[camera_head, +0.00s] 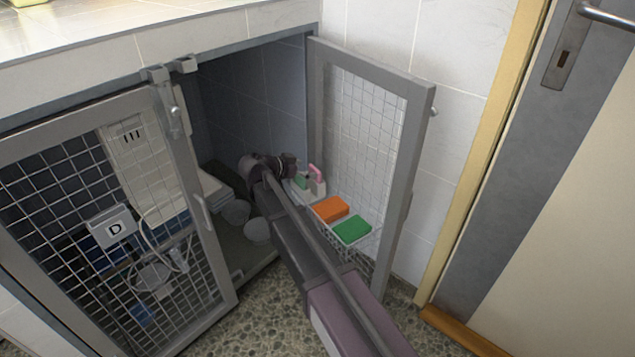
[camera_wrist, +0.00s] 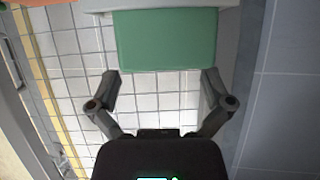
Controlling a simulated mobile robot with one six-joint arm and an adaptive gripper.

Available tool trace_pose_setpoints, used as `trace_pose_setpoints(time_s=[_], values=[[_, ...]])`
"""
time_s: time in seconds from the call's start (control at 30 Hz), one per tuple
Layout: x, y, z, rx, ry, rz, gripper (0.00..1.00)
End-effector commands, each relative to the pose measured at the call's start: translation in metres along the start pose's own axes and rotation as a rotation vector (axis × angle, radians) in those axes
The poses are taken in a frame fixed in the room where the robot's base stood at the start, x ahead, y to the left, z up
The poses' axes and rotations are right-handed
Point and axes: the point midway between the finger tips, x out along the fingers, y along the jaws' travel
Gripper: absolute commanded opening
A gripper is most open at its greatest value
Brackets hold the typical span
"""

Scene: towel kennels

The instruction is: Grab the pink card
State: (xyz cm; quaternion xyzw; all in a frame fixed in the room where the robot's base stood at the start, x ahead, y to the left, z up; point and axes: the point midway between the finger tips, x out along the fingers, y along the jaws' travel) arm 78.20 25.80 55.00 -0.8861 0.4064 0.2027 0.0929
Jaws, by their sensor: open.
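A small pink piece (camera_head: 316,172) stands up from a pale holder (camera_head: 317,187) on the inside of the open kennel door; I take it to be the pink card. A green piece (camera_head: 301,181) shows just left of it. My gripper (camera_wrist: 161,76) is open and empty in the wrist view. A green card-like piece (camera_wrist: 167,40) hangs in front of the fingertips there, under a pale edge, and is not between them. A salmon-pink patch (camera_wrist: 32,2) is cut off at the top left corner. In the head view my gripper is small and dark, beside the holder.
An orange block (camera_head: 330,209) and a green block (camera_head: 352,229) lie in a wire basket on the open mesh door (camera_head: 375,125). Bowls (camera_head: 236,212) stand inside the kennel. A closed mesh door (camera_head: 70,190) is at left. White wall tiles (camera_wrist: 160,100) lie behind the fingers.

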Motion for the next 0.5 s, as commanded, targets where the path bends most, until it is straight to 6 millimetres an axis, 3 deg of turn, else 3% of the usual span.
trace_pose_setpoints(time_s=[0.23,0.5], values=[[0.03,0.0,0.004,0.001,0.0,0.001,1.0],[0.037,0.001,0.003,0.0,0.0,-0.001,1.0]])
